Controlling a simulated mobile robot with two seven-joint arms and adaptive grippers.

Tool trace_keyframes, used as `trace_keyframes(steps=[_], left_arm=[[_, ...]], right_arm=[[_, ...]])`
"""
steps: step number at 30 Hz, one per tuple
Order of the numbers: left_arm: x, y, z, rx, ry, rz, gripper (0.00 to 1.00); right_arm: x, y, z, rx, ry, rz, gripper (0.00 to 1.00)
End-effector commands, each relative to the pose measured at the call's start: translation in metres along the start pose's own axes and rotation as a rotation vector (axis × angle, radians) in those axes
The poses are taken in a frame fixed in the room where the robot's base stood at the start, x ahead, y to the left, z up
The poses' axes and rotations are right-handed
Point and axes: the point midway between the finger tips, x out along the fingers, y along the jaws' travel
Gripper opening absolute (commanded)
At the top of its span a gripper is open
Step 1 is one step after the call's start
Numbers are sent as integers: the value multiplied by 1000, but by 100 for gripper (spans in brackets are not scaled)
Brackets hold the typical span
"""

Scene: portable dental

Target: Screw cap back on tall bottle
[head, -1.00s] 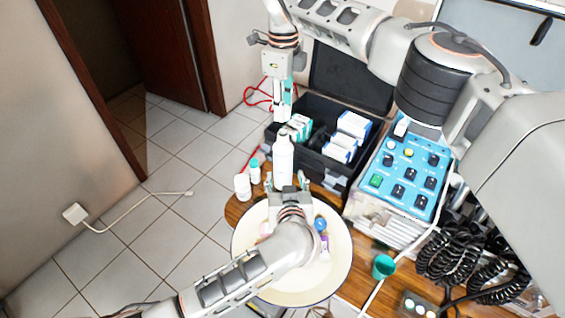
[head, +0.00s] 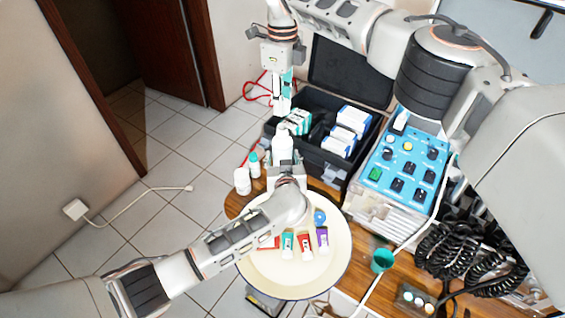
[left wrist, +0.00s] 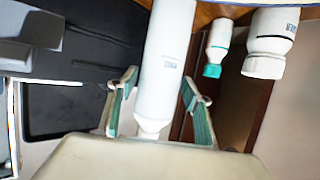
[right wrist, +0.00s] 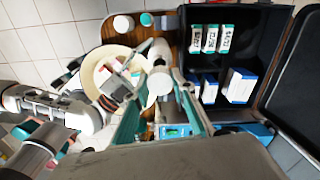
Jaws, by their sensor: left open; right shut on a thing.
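The tall white bottle (head: 282,146) stands upright at the back of the table; its lower part is hidden by my left gripper in the head view. My left gripper (head: 286,168) is at the bottle. In the left wrist view its open fingers (left wrist: 155,105) are on either side of the white bottle (left wrist: 165,70), with a visible gap on the left. My right gripper (head: 282,102) points down above the bottle and is shut on a small white piece, apparently the cap. A round white piece shows between its fingers in the right wrist view (right wrist: 160,83).
Two small bottles, one plain white (head: 242,181) and one teal-capped (head: 254,164), stand left of the tall bottle. A cream round tray (head: 275,280) holds several small tubes. A black case (head: 333,172) with boxes and a blue control unit (head: 405,170) stand right.

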Motion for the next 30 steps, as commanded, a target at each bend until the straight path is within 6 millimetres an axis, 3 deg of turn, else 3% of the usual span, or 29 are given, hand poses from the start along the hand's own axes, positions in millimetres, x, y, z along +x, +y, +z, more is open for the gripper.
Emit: trace_keyframes(steps=[6,17,23,30], left_arm=[[17,1,0,2,0,1,50],[20,1,0,0,0,1,50],[20,0,0,0,0,1,2],[20,0,0,1,0,1,2]], right_arm=[[0,0,0,0,0,0,18],[0,0,0,0,0,0,18],[0,0,0,0,0,0,18],[12,0,0,1,2,1,18]])
